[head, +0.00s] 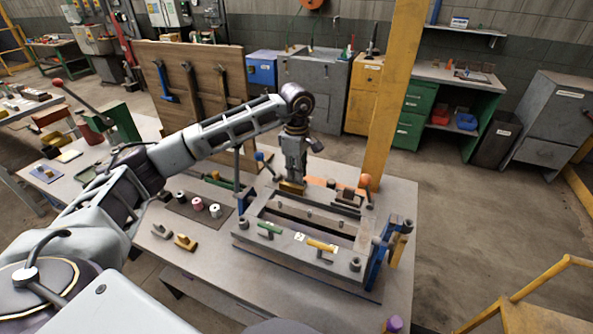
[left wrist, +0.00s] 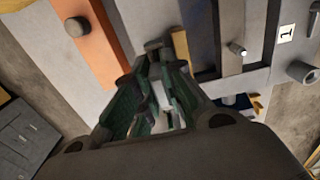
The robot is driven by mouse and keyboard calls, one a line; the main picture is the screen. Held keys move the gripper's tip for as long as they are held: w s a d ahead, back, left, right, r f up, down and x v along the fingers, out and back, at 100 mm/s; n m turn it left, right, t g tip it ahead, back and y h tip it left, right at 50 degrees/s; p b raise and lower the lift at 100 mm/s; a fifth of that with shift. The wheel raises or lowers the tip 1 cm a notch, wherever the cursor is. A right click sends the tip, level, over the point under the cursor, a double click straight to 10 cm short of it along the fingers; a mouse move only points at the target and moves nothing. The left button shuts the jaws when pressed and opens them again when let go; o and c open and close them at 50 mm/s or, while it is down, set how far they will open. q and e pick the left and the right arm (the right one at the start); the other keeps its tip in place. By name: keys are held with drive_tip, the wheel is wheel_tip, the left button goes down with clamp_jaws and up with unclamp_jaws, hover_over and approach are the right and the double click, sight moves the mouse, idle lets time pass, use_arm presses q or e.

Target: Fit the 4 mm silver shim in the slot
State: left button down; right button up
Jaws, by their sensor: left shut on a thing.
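My left gripper (head: 292,178) reaches down at the back left of a grey fixture frame (head: 250,243) on the workbench. In the left wrist view its fingers (left wrist: 160,62) are closed together around a small dark grey piece (left wrist: 158,46) at the tips. I cannot tell whether this piece is the 4 mm silver shim. A brass-coloured bar (head: 291,188) shows just below the fingers; it lies beside the tips in the left wrist view (left wrist: 182,48). The long dark slot (head: 310,226) runs across the fixture, in front of the gripper. My right gripper is out of view.
Small cylinders stand on a dark mat (head: 181,206). A wooden tool board (head: 205,85) rises behind.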

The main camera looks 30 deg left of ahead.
use_arm(q)
drive_tip(key=c, duration=1.4)
unclamp_jaws()
drive_tip(key=shift+r, duration=0.1)
wheel_tip(320, 180, up, 12)
drive_tip(key=shift+f, duration=0.1)
drive_tip(key=shift+s+f, duration=0.1)
idle(0.5)
